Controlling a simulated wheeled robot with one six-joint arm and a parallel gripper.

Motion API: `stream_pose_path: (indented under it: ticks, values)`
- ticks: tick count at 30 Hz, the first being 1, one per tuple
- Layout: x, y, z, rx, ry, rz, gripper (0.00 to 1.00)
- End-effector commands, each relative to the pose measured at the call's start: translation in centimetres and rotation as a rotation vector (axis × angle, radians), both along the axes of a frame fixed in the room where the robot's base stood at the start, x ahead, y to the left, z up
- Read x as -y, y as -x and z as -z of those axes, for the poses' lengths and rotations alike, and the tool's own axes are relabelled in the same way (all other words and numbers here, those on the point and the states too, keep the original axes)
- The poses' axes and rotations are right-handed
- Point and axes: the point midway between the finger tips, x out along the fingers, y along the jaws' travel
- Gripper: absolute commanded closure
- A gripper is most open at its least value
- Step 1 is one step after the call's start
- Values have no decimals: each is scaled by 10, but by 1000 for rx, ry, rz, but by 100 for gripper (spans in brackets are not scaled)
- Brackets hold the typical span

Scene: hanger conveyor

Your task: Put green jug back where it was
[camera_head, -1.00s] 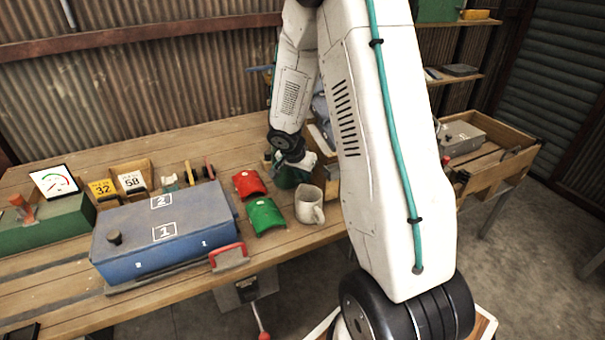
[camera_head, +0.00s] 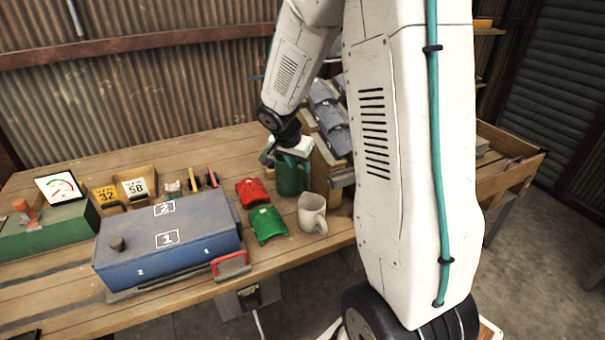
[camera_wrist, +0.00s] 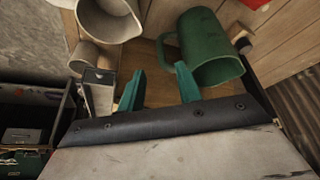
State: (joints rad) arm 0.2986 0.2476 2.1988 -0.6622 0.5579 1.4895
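The green jug (camera_head: 291,178) stands upright on the wooden workbench behind the white mug, partly hidden by my gripper (camera_head: 287,152) in the head view. In the wrist view the jug (camera_wrist: 208,47) is just beyond the fingers, with its handle side toward them. My gripper (camera_wrist: 159,88) shows two teal fingers spread apart with nothing between them. The fingers look clear of the jug, near its handle; whether they touch it is hard to tell.
A white mug (camera_head: 312,213) is close in front of the jug. Red (camera_head: 252,192) and green (camera_head: 267,223) curved pieces lie left of it, beside a blue box (camera_head: 165,240). Grey bins (camera_head: 328,112) stand behind.

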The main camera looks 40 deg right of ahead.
Motion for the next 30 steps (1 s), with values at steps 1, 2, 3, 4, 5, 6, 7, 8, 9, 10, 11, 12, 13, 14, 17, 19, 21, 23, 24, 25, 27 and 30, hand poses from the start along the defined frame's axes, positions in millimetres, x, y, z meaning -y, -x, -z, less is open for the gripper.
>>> stream_pose_path:
  ticks: [1, 2, 3, 4, 5, 6, 7, 8, 9, 10, 11, 12, 13, 14, 17, 19, 21, 23, 24, 25, 27, 30]
  values:
    - [-3, 0, -7, 4, 1, 0, 66]
    - [-4, 1, -10, 3, 0, 1, 66]
    - [-5, 1, -13, 2, 1, 1, 66]
    - [-6, 2, -15, 1, 1, 0, 66]
    - [-7, 2, -17, 0, 1, -2, 66]
    - [-9, 4, -21, -1, 1, -7, 66]
    - [-11, 6, -25, -4, 1, -15, 66]
    - [-14, 8, -30, -9, 2, -27, 66]
    - [-20, 13, -38, -16, 3, -51, 66]
    - [-25, 18, -46, -26, 3, -73, 66]
    - [-31, 24, -55, -35, 3, -100, 66]
    - [-41, 34, -67, -52, 2, -144, 66]
    - [-49, 43, -77, -66, -1, -181, 66]
    - [-57, 53, -87, -81, -4, -221, 66]
    - [-87, 90, -115, -131, -24, -370, 66]
    - [-108, 117, -131, -163, -45, -483, 66]
    - [-128, 145, -144, -190, -69, -602, 66]
    - [-145, 170, -152, -209, -91, -711, 66]
    - [-156, 185, -156, -219, -106, -783, 66]
    - [-164, 197, -158, -225, -118, -836, 66]
    - [-179, 221, -162, -236, -139, -954, 66]
    - [-195, 248, -164, -244, -164, -1093, 66]
